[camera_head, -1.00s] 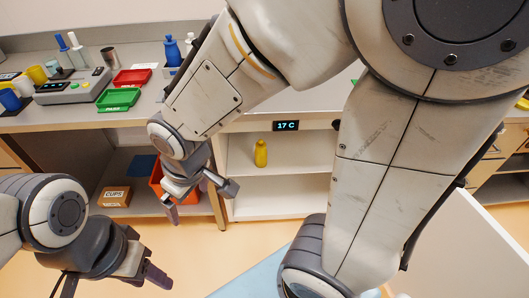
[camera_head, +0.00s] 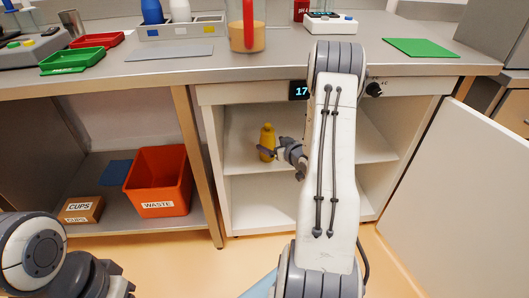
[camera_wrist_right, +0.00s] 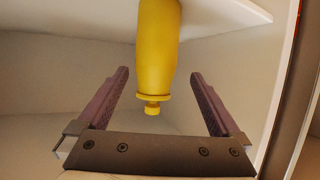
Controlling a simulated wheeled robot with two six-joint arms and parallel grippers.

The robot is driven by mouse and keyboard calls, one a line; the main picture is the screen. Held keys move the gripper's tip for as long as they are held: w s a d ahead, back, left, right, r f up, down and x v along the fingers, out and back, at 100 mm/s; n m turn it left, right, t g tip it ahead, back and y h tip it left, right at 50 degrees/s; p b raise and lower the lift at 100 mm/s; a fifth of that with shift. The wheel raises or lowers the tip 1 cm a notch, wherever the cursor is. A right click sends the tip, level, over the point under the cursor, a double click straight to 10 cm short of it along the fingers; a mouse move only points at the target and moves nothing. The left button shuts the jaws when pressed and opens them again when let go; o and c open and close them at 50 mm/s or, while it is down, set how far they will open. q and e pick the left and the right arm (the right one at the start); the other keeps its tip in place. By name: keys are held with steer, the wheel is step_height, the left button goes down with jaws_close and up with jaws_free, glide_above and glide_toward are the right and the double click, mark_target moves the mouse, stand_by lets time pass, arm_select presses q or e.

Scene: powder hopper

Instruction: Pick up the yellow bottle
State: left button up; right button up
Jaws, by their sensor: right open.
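The yellow bottle (camera_head: 268,137) stands upright on the upper shelf inside the open cabinet. My right gripper (camera_head: 280,161) reaches into the cabinet beside the bottle, and one finger crosses in front of its lower part in the head view. In the right wrist view the bottle (camera_wrist_right: 158,45) appears upside down, in line with the gap between the two spread, empty fingers. I cannot tell whether the bottle is between the fingers or just beyond them.
The cabinet shelf (camera_head: 350,150) is otherwise clear where seen. The open white door (camera_head: 455,190) stands at right. The counter above holds a beaker (camera_head: 247,28), trays and a green mat (camera_head: 420,47). An orange waste bin (camera_head: 160,183) and a cups box (camera_head: 82,209) sit lower left.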

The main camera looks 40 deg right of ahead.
mark_target(271, 142)
steer(key=x, duration=0.3)
steer(key=shift+w+d+f+b, duration=0.15)
steer(key=shift+d+b, duration=0.15)
steer(key=shift+b, duration=0.05)
steer(key=w+f, duration=0.1)
steer(key=w+f+b, duration=0.2)
steer(key=w, duration=0.1)
steer(key=shift+d, duration=0.3)
steer(key=shift+w, duration=0.3)
steer(key=shift+r, duration=0.1)
jaws_close()
